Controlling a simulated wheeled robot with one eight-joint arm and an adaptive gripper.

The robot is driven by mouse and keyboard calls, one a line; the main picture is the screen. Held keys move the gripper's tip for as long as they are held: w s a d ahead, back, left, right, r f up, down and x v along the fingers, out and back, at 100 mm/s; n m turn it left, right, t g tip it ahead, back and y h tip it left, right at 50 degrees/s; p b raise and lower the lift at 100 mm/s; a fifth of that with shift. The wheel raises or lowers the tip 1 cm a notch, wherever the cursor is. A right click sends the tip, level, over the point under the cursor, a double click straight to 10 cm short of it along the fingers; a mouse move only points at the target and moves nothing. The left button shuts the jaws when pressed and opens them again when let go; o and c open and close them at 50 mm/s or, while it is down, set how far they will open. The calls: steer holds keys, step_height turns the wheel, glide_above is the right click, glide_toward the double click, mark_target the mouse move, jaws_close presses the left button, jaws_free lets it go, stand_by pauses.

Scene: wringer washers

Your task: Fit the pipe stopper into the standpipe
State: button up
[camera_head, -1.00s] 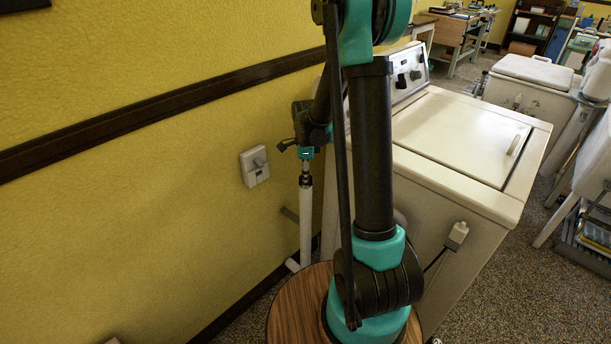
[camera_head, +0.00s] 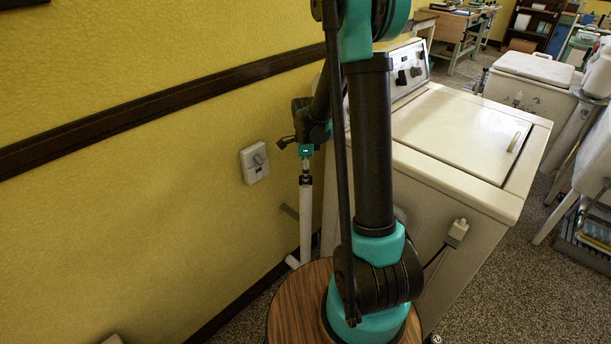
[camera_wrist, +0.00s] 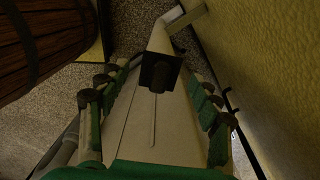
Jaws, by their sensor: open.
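The white standpipe (camera_head: 305,225) rises beside the yellow wall, with a dark piece at its top. A small pale piece (camera_head: 306,169), apparently the pipe stopper, shows upright between this dark end and my gripper (camera_head: 305,157). I cannot tell how far it sits in the pipe. In the wrist view my gripper (camera_wrist: 156,82) is open, with its fingers spread on both sides of a dark square piece (camera_wrist: 161,66). The standpipe (camera_wrist: 162,40) runs away beyond that piece. The stopper's outline is unclear there, and its contact with the fingers cannot be told.
A white washer (camera_head: 460,135) stands close to the right of the pipe. A wall box (camera_head: 255,163) is to the left. A bracket (camera_head: 290,213) sits beside the pipe. My arm covers part of the washer.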

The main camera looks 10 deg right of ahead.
step_height(320, 180, up, 12)
steer(key=shift+f, duration=0.25)
stand_by(0.4)
steer(key=s+d+f+n+t, duration=0.2)
steer(key=s+f+n, duration=0.1)
steer(key=s+n, duration=0.7)
steer(key=s+d+f+n+t, duration=0.2)
steer(key=s+f+n, duration=0.1)
steer(key=s+n, duration=0.6)
steer(key=shift+s+n, duration=0.4)
steer(key=shift+s, duration=1.1)
steer(key=shift+d, duration=0.1)
